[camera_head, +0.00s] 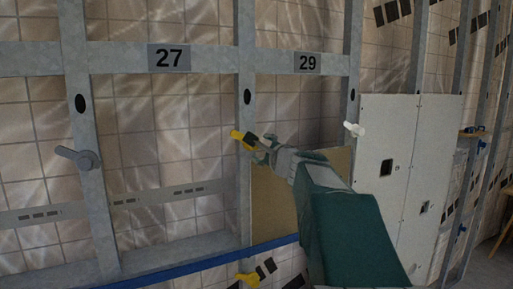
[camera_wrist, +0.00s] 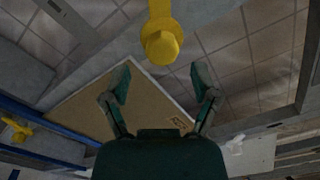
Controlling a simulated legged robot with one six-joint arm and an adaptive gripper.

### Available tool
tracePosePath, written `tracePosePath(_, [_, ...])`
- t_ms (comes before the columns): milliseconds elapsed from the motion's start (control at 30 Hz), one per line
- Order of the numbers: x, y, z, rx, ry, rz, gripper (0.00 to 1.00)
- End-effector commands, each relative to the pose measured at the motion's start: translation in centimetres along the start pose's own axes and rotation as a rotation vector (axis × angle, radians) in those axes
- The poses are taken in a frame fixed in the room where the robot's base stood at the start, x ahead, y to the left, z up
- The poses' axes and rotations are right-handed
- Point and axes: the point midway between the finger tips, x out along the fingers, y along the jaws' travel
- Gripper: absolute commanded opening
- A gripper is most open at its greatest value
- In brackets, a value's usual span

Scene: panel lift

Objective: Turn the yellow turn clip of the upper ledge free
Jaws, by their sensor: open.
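A yellow turn clip (camera_head: 237,135) sits on the metal stud between bays 27 and 29. Its round yellow knob (camera_wrist: 161,42) shows at the top middle of the wrist view, with its arm running up out of the frame. My gripper (camera_head: 264,146) is just right of this clip in the head view. In the wrist view my gripper (camera_wrist: 161,80) has its two fingers spread wide, with the knob just beyond the tips and nothing between them. A second yellow clip (camera_head: 246,280) is lower, by the blue rail (camera_head: 200,266); it also shows at left in the wrist view (camera_wrist: 18,130).
A tan panel (camera_head: 270,207) stands in bay 29 behind my arm. White panels (camera_head: 432,140) stand at right, with a white clip (camera_head: 354,129) at their upper left. A grey clip (camera_head: 77,157) is on the left stud. Bay 27 is open to the tiled wall.

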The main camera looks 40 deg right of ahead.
Motion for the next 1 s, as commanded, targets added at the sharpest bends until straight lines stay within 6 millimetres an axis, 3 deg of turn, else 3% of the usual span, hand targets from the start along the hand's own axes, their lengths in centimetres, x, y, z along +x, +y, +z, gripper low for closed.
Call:
tracePosePath(200, [-4.6, 0.0, -0.1, -0.001, 0.003, -0.002, 0.78])
tracePosePath(400, [-7.2, 0.1, -0.2, 0.001, 0.004, 0.000, 0.78])
tracePosePath(1000, [-7.8, 0.2, -0.1, 0.000, 0.002, 0.002, 0.78])
